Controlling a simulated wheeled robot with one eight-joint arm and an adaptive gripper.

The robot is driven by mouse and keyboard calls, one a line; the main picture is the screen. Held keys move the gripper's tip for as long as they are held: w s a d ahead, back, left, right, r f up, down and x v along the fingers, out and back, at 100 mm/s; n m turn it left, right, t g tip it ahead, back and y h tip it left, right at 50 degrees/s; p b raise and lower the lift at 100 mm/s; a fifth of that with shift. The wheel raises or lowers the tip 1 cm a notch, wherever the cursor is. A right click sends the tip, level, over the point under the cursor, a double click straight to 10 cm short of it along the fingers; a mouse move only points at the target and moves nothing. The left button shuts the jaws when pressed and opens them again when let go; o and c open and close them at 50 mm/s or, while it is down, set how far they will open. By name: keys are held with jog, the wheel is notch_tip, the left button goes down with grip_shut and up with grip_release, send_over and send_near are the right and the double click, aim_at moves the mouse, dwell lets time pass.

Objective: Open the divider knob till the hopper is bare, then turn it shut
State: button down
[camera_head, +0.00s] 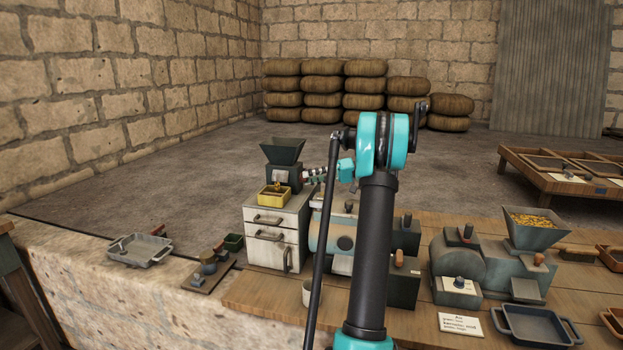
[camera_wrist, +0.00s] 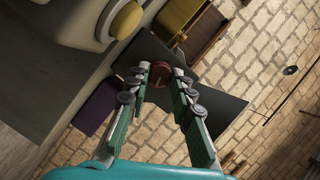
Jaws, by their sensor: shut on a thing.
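A dark grey hopper (camera_head: 283,151) stands on a small mill body on the white drawer cabinet (camera_head: 270,225). Its mouth looks dark, with no grain visible in it from here. A yellow tray (camera_head: 274,201) sits below it, with a small yellowish heap in it. My gripper (camera_head: 306,176) reaches in from the right beside the mill body. In the wrist view, my gripper (camera_wrist: 161,80) has its two fingers closed around a reddish-brown knob (camera_wrist: 160,70). The knob's turn angle cannot be told. In the head view the fingers hide the knob.
Another hopper (camera_head: 535,228), full of yellow grain, stands on a machine at the right. A grey tray (camera_head: 535,326) and a white card (camera_head: 461,325) lie before it. A blue-grey machine (camera_head: 325,232) stands close to the cabinet. Another tray (camera_head: 140,249) lies on the stone ledge at the left.

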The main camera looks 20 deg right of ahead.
jog(key=shift+f+m+y, duration=0.1)
jog(key=shift+m+y, duration=0.3)
jog(key=shift+m, duration=0.7)
jog(key=c, duration=1.3)
grip_release()
jog(key=shift+v, duration=3.75)
jog(key=shift+w, duration=0.15)
